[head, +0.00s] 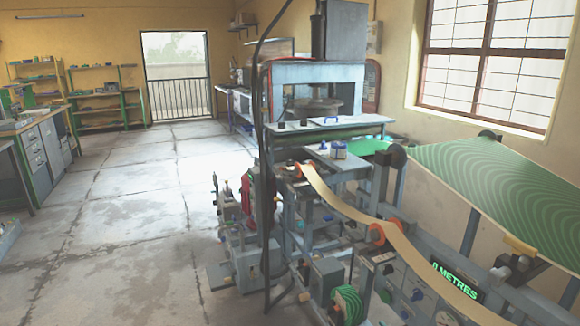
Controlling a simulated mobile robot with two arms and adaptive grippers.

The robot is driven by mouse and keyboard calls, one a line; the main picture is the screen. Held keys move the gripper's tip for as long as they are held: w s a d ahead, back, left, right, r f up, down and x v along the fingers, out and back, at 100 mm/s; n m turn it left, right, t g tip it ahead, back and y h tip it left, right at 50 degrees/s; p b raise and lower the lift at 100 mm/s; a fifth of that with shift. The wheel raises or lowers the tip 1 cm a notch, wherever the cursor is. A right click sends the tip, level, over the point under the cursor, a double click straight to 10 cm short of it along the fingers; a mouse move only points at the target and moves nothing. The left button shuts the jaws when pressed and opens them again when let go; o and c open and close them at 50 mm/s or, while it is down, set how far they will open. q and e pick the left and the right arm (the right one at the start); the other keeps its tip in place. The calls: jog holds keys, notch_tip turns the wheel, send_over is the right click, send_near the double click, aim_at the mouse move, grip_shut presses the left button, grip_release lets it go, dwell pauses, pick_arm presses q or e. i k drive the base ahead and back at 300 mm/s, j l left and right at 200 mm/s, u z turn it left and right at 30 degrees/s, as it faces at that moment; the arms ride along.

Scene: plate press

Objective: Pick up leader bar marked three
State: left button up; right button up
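No leader bar marked three can be made out in the head view. A short yellow block (520,246) sits at the right, under the edge of the green patterned sheet, but no marking on it is readable. Neither of my grippers is in view.
A machine with a tan strip (345,207) over orange rollers (384,232) fills the right foreground. A green patterned sheet (500,190) slopes at right. A press (318,85) stands behind. The concrete floor (130,210) is open at left.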

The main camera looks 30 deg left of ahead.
aim_at(290, 162)
jog(key=i+j, duration=0.15)
jog(key=j, duration=0.25)
jog(key=i+j+z, duration=0.1)
jog(key=j, duration=0.3)
jog(key=i+j, duration=0.15)
jog(key=j, duration=0.25)
jog(key=i+j, duration=0.1)
jog(key=j, duration=0.3)
jog(key=i+j+z, duration=0.1)
jog(key=j, duration=0.3)
